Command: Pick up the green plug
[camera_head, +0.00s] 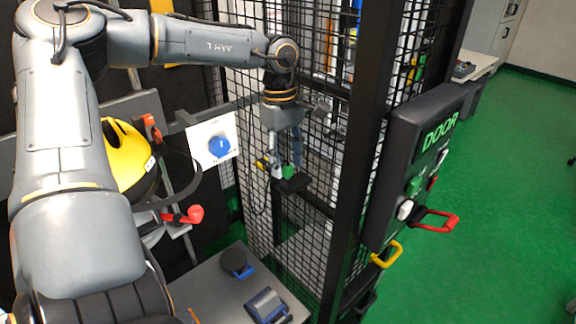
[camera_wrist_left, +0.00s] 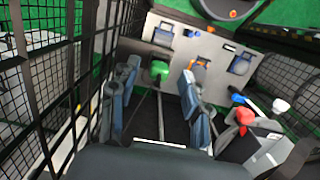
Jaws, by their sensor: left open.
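The green plug (camera_head: 290,171) shows in the head view just below my left gripper (camera_head: 285,160), by a small black ledge at the mesh fence. In the left wrist view the green plug (camera_wrist_left: 159,70) appears between the two spread fingers of the left gripper (camera_wrist_left: 158,80), near their tips. The fingers are open, with a visible gap on both sides of the plug. I cannot tell the plug's depth relative to the fingertips. Its lower part is hidden in the head view. My right gripper is not in view.
Black mesh fence (camera_head: 330,130) and a thick post stand close to the gripper. A white panel with a blue knob (camera_head: 219,146) is to its left. A grey table (camera_head: 210,285) with blue-and-black items lies below. The door panel (camera_head: 425,150) stands right; green floor is clear beyond.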

